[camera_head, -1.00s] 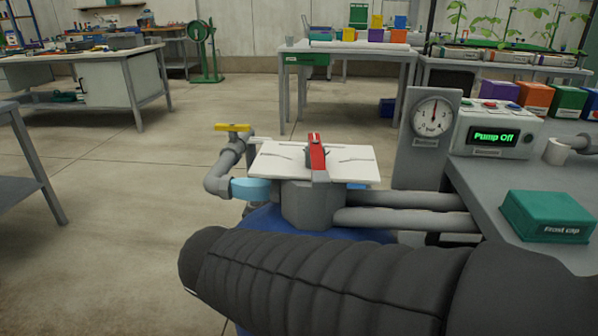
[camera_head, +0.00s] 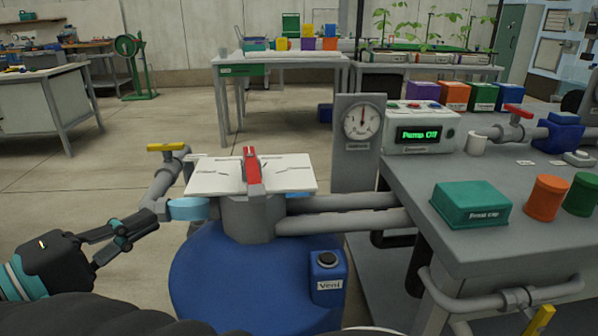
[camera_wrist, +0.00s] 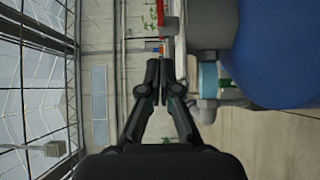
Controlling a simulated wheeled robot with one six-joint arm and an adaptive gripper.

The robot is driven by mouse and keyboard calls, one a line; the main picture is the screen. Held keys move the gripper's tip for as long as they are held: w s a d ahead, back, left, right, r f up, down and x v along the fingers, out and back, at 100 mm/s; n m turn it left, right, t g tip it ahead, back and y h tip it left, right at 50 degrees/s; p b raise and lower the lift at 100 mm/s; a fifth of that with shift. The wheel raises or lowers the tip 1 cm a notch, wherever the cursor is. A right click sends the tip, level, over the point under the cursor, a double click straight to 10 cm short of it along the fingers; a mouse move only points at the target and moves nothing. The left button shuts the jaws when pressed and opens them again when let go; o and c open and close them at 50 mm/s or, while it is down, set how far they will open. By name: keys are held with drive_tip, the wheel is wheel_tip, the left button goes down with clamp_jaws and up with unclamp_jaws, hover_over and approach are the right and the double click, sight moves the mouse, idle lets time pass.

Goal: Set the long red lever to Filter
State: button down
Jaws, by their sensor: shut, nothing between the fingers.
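The long red lever (camera_head: 252,172) sits on a white label plate (camera_head: 212,178) on top of the grey valve body (camera_head: 252,218). It lies roughly front to back across the plate. The plate's printed words are too small to read. My gripper (camera_head: 160,210) is shut and empty, left of the valve and a little below the plate, apart from the lever. In the wrist view my shut fingers (camera_wrist: 159,82) point up the picture, and a red part (camera_wrist: 160,12), probably the lever, shows beyond them near the top edge.
A blue tank (camera_head: 215,275) stands under the valve. A pipe with a yellow handle (camera_head: 167,147) rises close behind my gripper. Grey pipes (camera_head: 345,202) run right to a bench with a gauge (camera_head: 362,120) and a "Pump Off" box (camera_head: 418,135). Floor at left is open.

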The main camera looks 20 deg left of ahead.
approach(253, 179)
drive_tip(key=w+a, duration=0.3)
drive_tip(key=w, duration=0.1)
drive_tip(key=d, duration=0.1)
drive_tip(key=w+d, duration=0.1)
drive_tip(key=d, duration=0.1)
drive_tip(key=shift+w+d+f, duration=0.25)
drive_tip(key=shift+d+f, duration=0.05)
drive_tip(key=shift+f, duration=0.05)
